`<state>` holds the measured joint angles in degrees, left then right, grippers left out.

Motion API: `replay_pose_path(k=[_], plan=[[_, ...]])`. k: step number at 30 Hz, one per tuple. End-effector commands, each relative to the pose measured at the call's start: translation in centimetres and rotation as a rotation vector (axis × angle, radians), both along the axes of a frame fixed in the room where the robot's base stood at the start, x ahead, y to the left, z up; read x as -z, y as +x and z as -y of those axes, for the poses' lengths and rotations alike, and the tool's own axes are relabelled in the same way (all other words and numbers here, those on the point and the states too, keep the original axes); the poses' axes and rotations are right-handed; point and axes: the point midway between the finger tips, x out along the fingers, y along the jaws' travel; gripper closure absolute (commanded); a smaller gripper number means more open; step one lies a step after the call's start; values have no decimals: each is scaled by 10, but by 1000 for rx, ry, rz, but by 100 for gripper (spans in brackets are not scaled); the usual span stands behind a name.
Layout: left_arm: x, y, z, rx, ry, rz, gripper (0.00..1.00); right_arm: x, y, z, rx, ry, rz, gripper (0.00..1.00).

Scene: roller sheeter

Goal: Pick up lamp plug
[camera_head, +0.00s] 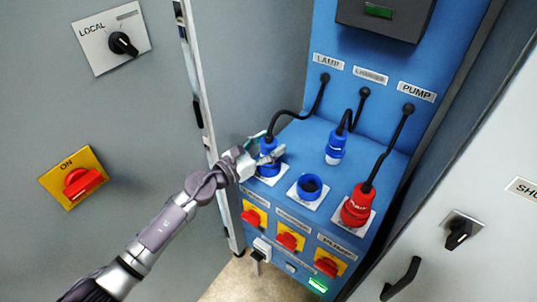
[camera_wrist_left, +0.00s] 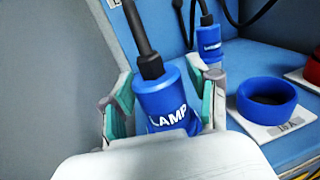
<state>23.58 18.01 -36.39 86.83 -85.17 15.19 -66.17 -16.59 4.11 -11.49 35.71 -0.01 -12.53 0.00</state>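The lamp plug (camera_head: 268,146) is a blue cylinder on a black cable, under the LAMP label. It stands at the left socket (camera_head: 271,169) on the blue panel; whether it is seated is hidden. In the left wrist view the plug (camera_wrist_left: 165,103) shows its white LAMP lettering towards me. My left gripper (camera_wrist_left: 163,100) has a teal-padded finger on each side of it. Whether the pads touch the plug is unclear. In the head view the left gripper (camera_head: 262,155) reaches it from the left. My right gripper is out of view.
A blue charger plug (camera_head: 335,149) is behind the empty middle socket (camera_head: 309,187). The red pump plug (camera_head: 357,206) is at the right socket. Red-yellow switches (camera_head: 290,237) line the front below. A cabinet door edge (camera_head: 200,110) stands left of the panel.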

Motion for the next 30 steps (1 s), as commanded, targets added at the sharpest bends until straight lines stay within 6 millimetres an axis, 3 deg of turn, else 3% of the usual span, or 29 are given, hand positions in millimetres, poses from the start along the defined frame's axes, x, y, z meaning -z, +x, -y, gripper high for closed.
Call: replay_pose_path(k=[1, 9, 20, 28, 30], plan=[[0, 0, 0, 0, 0, 0, 54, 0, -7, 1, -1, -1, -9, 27], [1, 0, 0, 0, 1, -1, 99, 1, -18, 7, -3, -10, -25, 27], [-7, 0, 0, 0, 3, 2, 99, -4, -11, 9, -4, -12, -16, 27], [-50, 1, -1, 0, 2, 6, 99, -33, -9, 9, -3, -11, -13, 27], [-55, -9, 7, 3, 1, 1, 99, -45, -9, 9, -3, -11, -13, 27]])
